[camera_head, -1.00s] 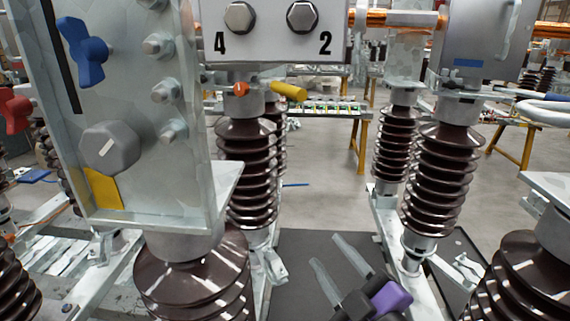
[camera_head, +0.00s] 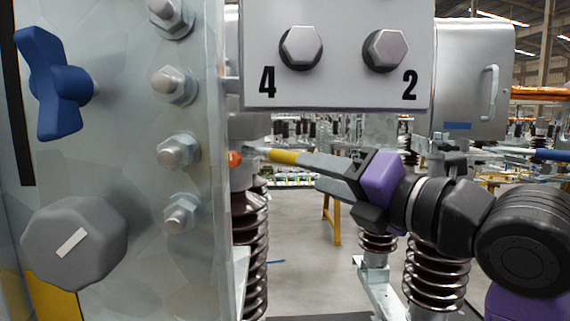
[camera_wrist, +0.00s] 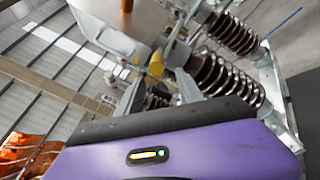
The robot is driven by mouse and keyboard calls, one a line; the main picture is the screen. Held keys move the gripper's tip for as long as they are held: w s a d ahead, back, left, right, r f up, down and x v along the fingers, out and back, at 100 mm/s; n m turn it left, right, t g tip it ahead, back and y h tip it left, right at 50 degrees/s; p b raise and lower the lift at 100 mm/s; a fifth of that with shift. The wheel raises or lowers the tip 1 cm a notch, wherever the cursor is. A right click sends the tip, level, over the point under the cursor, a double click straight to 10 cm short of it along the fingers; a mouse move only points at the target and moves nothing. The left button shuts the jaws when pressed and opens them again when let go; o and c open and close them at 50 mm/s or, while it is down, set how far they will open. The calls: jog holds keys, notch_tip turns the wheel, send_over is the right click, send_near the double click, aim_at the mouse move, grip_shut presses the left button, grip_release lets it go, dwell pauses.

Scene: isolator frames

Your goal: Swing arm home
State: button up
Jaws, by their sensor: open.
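My gripper (camera_head: 306,169) is open in the head view, its two grey fingers pointing left below the panel marked 4 and 2. A short yellow handle (camera_head: 281,156) with an orange end piece (camera_head: 235,158) lies just off the fingertips. I cannot tell whether they touch it. In the wrist view the yellow handle (camera_wrist: 156,65) appears end-on, in line with the gap between the spread fingers of my gripper (camera_wrist: 158,80). Nothing is held. My arm reaches in from the right, with purple and dark grey parts.
A grey metal plate (camera_head: 125,150) with bolts, a blue knob (camera_head: 55,85) and a grey knob (camera_head: 73,243) fills the left. The numbered panel (camera_head: 345,85) hangs just above my gripper. Brown ribbed insulators (camera_head: 436,285) stand below. Open floor (camera_head: 300,285) shows between them.

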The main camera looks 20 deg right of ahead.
aim_at(289, 156)
jog(key=shift+n, duration=0.9)
jog(key=shift+r+p+x, duration=0.25)
jog(key=shift+p+x, duration=0.25)
jog(key=shift+x, duration=1.5)
jog(key=shift+r+p+x, duration=0.2)
jog(key=shift+p+x, duration=0.3)
jog(key=shift+x, duration=1.5)
